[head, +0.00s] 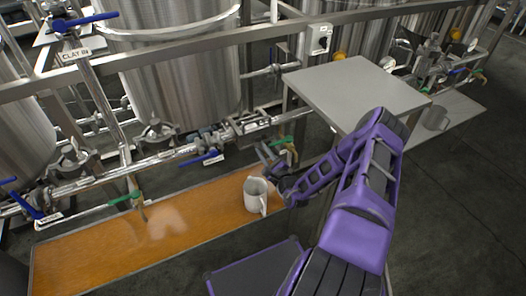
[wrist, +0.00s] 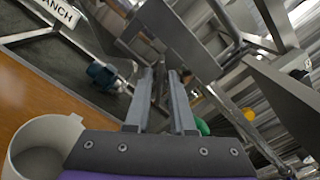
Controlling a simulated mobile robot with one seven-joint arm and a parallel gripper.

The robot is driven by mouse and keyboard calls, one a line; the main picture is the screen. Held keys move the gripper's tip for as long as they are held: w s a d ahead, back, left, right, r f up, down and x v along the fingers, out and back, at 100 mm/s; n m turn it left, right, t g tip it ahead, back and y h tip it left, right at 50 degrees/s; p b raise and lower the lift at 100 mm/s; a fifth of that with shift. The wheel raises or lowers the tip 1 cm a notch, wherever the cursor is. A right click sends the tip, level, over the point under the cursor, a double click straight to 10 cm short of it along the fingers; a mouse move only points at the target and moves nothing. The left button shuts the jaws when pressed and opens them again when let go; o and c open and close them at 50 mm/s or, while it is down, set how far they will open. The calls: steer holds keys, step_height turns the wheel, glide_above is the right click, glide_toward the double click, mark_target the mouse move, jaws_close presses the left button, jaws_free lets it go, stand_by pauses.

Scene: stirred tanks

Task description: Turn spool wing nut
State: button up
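My gripper (head: 268,158) reaches over the back edge of the orange drip tray, by the metal pipework at the foot of the tanks. In the wrist view my gripper (wrist: 161,76) shows two straight grey fingers, parallel, with a narrow gap and nothing clearly held between them. Their tips point at grey metal fittings (wrist: 185,40) that lie just beyond; contact cannot be told. The spool fitting (head: 252,124) seems to be on the pipe behind my gripper. I cannot make out the wing nut for certain in either view.
A white mug (head: 256,197) stands on the orange tray (head: 170,225), close beside my gripper; the mug (wrist: 38,150) also shows in the wrist view. A grey table (head: 355,88) stands right of the pipes. A blue-handled valve (head: 208,160) sits left of my gripper.

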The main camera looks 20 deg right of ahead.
jaws_close()
steer(key=m+p, duration=0.1)
steer(key=m, duration=0.2)
steer(key=shift+m, duration=0.4)
steer(key=shift+d+m+p, duration=0.1)
steer(key=shift+m+p, duration=0.2)
steer(key=shift+m, duration=1.5)
steer(key=o, duration=0.5)
jaws_free()
steer(key=shift+o, duration=0.2)
steer(key=s+p, duration=0.1)
steer(key=s, duration=1.6)
steer(key=shift+s+d, duration=0.2)
steer(key=shift+d, duration=0.1)
